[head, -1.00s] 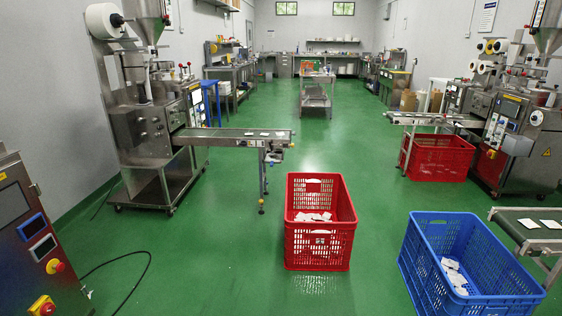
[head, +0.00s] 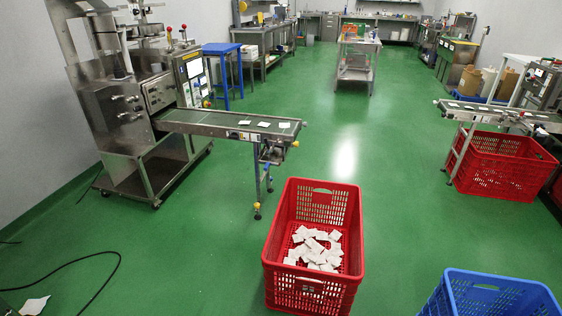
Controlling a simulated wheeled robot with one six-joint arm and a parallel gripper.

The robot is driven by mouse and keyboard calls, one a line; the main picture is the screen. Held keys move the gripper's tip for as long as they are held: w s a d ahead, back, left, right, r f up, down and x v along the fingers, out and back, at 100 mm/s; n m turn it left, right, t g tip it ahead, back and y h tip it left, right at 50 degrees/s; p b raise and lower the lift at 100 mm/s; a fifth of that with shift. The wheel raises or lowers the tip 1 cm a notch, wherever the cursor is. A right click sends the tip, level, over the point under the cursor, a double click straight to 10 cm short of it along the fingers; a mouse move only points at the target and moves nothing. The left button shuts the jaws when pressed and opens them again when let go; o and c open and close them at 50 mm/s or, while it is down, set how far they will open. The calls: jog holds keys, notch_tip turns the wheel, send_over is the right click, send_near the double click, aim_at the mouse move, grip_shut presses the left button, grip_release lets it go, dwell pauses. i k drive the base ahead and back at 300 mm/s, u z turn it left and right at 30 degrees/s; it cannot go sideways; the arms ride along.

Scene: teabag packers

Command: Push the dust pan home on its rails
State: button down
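I cannot pick out the dust pan or its rails for certain in the head view. A steel packing machine (head: 125,112) on castors stands at the left, with boxy metal parts on its front. None of these is clearly a pan. A second packing machine (head: 545,84) is partly cut off at the right edge, and no pan shows on it. My gripper is not in view.
A conveyor (head: 228,124) carrying teabags juts right from the left machine. A red crate (head: 315,190) of teabags stands front centre, a blue crate (head: 485,281) at right front, another red crate (head: 500,172) beyond. A black cable (head: 105,285) lies left. The middle green floor is clear.

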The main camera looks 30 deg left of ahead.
aim_at(276, 156)
jog(key=i, duration=0.4)
jog(key=u, duration=2.5)
jog(key=i, duration=3.4)
jog(key=z, duration=3)
